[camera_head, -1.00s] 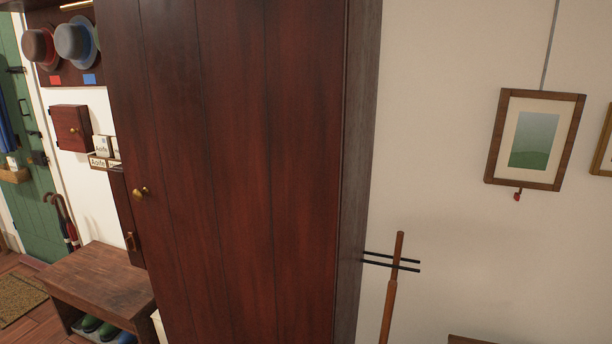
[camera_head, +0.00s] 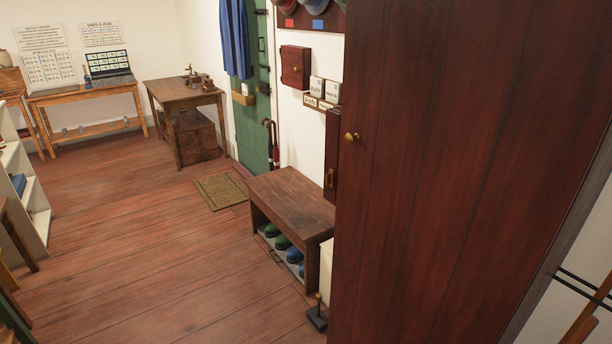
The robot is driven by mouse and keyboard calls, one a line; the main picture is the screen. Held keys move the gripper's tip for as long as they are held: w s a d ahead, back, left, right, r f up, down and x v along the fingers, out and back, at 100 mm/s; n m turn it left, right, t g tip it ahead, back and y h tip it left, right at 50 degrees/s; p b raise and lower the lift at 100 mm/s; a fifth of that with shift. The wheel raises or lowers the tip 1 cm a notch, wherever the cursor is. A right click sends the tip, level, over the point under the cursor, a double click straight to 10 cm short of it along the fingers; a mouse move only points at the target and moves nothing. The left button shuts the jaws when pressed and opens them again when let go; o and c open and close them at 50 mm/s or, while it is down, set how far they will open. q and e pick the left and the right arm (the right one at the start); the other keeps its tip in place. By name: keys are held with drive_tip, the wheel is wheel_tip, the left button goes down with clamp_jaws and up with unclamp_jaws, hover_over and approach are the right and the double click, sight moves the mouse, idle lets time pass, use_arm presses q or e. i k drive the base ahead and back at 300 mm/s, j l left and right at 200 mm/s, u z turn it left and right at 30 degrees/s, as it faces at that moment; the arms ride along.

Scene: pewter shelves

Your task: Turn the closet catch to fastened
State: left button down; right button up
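The tall dark red-brown wooden closet (camera_head: 420,200) fills the right of the view. Its plank door looks shut. A small brass knob (camera_head: 351,137) sits near the door's left edge; I cannot tell whether it is the catch or how it is turned. A narrow dark wooden piece with a small handle (camera_head: 331,178) shows just left of the closet, partly hidden by it. Neither of my grippers is in view.
A wooden bench (camera_head: 292,199) with boots beneath stands left of the closet, and a small dark stand with a post (camera_head: 317,318) is on the floor. A doormat (camera_head: 221,191) lies before the green door (camera_head: 249,120). The wooden floor (camera_head: 150,250) at left is largely clear.

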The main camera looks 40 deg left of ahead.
sight(330, 177)
drive_tip(key=j+u, duration=0.1)
drive_tip(key=u, duration=0.95)
